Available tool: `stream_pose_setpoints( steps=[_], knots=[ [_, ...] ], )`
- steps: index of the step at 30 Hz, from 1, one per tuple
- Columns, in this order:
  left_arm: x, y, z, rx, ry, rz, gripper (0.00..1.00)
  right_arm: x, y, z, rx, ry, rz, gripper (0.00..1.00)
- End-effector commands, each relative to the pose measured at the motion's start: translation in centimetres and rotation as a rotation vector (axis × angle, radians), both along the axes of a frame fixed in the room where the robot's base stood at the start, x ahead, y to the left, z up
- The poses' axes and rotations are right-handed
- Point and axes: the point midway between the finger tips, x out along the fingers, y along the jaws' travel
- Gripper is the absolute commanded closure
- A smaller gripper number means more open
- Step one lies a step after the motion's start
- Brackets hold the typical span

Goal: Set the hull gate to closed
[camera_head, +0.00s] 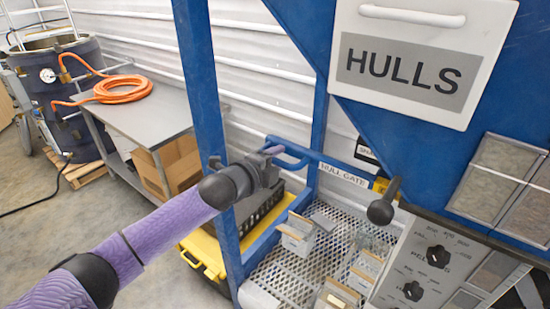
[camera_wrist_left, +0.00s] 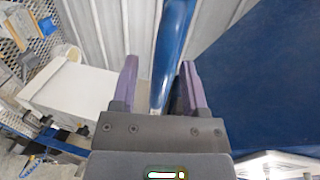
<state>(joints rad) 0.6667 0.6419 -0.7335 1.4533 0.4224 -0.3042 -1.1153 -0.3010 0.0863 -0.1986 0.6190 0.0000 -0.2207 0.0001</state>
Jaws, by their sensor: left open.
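A blue bar handle (camera_head: 292,153) sticks out at the left end of that crossbar. A lever with a dark ball knob (camera_head: 381,211) stands to the right of the label; I cannot tell which of the two works the gate. My left gripper (camera_head: 275,152) is at the blue handle, open. My right gripper is not in view.
A blue post (camera_head: 203,80) stands just left of my gripper. A perforated tray (camera_head: 290,275) with small boxes lies below, and a knob panel (camera_head: 425,265) is at right. The white HULLS bin front (camera_head: 425,20) is above. A steel table (camera_head: 140,110) stands behind left.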

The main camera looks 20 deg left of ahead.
Motion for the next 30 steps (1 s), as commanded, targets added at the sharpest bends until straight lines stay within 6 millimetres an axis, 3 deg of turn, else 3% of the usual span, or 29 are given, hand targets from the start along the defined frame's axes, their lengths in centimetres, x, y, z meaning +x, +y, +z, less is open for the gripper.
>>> stream_pose_setpoints(
  steps=[8, 16, 17, 30],
  knots=[
    [0.23, -0.08, -0.07, 0.0, 0.0, 0.0, 0.43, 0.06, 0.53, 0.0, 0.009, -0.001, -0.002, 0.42],
    [0.21, -0.07, -0.07, 0.0, 0.0, 0.0, 0.98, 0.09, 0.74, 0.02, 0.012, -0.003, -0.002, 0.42],
    [0.21, -0.07, -0.07, 0.0, 0.001, 0.0, 1.0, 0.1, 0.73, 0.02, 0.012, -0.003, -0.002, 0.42],
    [0.19, -0.07, -0.09, -0.001, 0.001, 0.0, 1.0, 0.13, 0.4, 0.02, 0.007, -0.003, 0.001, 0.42]
  ],
)
